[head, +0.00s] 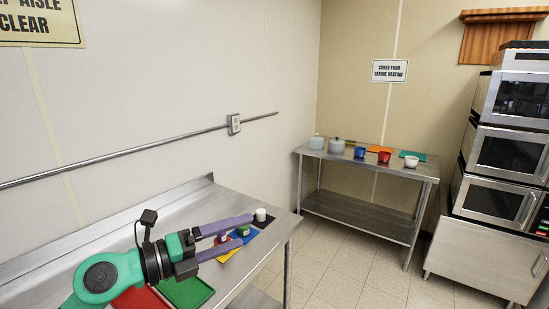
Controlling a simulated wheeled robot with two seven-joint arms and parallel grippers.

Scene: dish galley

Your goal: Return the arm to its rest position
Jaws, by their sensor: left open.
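My left arm comes in from the lower left over the near steel table (150,224). Its left gripper (246,230) has purple fingers spread apart, pointing right. A small white container (260,214) stands just beyond the fingertips. A small green item (243,230) shows between the fingers near the tips, and a small reddish item with a pale top shows further back between them. I cannot tell whether the fingers touch either one. My right gripper is not in view.
Coloured mats lie on the near table: red (139,298), green (187,292), yellow and blue. A far steel table (430,172) bears pots, a blue cup (359,152), a red cup (385,158) and a white bowl (411,161). Stacked microwaves (510,150) stand right. Tiled floor is clear between.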

